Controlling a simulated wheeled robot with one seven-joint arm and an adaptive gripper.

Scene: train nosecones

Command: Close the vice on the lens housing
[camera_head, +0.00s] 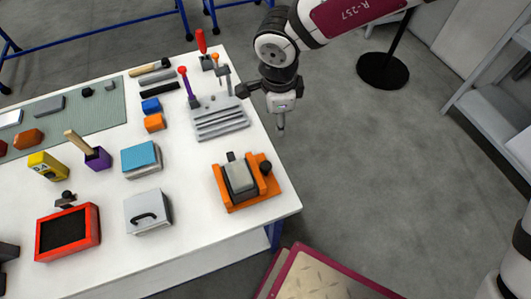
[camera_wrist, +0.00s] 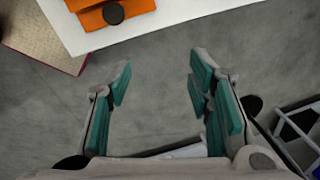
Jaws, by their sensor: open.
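The vice (camera_head: 262,193) is orange with a dark round knob (camera_head: 265,167) on its right side. It stands near the table's right front corner. A grey block (camera_head: 239,177), which looks like the lens housing, sits in the vice; I cannot tell whether the jaws touch it. In the wrist view part of the orange vice (camera_wrist: 137,7) and its dark knob (camera_wrist: 113,13) show at the top edge. My gripper (camera_head: 281,120) is open and empty, beyond the table's right edge over the floor. Its teal-padded fingers (camera_wrist: 158,85) stand wide apart in the wrist view.
A grey slotted rack (camera_head: 220,123) with upright tools stands behind the vice. A grey box with a black handle (camera_head: 148,212) and a blue-topped box (camera_head: 141,159) lie to its left. A tan, red-edged platform (camera_head: 325,280) is on the floor in front.

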